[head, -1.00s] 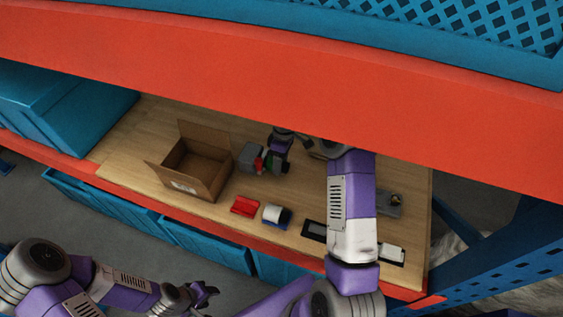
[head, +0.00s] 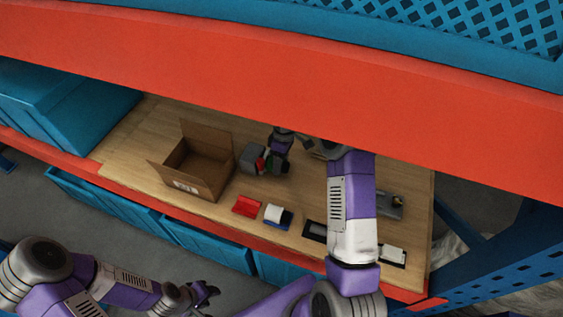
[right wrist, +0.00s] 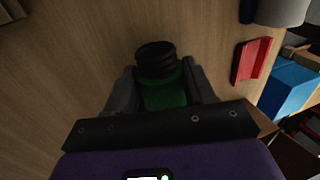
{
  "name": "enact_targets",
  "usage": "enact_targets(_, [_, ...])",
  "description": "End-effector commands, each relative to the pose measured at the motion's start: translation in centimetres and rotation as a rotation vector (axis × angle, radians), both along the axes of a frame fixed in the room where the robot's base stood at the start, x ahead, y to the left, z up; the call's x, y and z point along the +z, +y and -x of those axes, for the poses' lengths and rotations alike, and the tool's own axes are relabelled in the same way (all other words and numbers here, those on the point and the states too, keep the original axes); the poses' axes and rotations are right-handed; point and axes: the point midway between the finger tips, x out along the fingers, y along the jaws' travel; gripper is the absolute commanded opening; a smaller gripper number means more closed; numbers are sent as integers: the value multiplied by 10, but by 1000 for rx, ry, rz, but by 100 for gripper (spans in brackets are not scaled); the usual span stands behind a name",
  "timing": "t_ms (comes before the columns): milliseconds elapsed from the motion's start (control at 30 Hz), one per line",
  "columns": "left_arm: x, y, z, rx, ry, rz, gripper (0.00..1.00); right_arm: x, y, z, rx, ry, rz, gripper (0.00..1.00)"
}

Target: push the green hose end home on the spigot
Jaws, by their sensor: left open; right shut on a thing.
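My right gripper (right wrist: 162,88) is shut on the green hose end (right wrist: 166,94), which sits between its fingers in the right wrist view. A black ribbed piece (right wrist: 155,57) stands just beyond the green part; I cannot tell whether it is hose or spigot. In the head view the right gripper (head: 276,155) is at a grey tank-like block (head: 251,158) with a red part, and a little green shows there. The spigot and any gap to the hose end cannot be made out. My left gripper (head: 208,291) is open and empty, low in front of the shelf.
An open cardboard box (head: 190,182) stands left of the work. A red tray (head: 247,206) and a white-and-blue item (head: 277,216) lie in front. Dark trays lie at right. The orange shelf beam (head: 300,85) hangs over the wooden top (head: 130,150).

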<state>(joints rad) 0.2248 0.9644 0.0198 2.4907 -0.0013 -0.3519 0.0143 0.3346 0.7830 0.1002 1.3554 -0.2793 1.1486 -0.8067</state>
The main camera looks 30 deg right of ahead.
Motion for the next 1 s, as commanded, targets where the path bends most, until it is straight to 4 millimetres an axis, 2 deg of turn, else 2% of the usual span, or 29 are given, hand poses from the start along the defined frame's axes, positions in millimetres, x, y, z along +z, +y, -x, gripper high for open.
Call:
enact_targets(400, [1,0,0,0,0,0,43,1,7,-8,1,-5,-3,6])
enact_targets(1000, [1,0,0,0,0,0,43,1,8,-8,1,-6,-4,6])
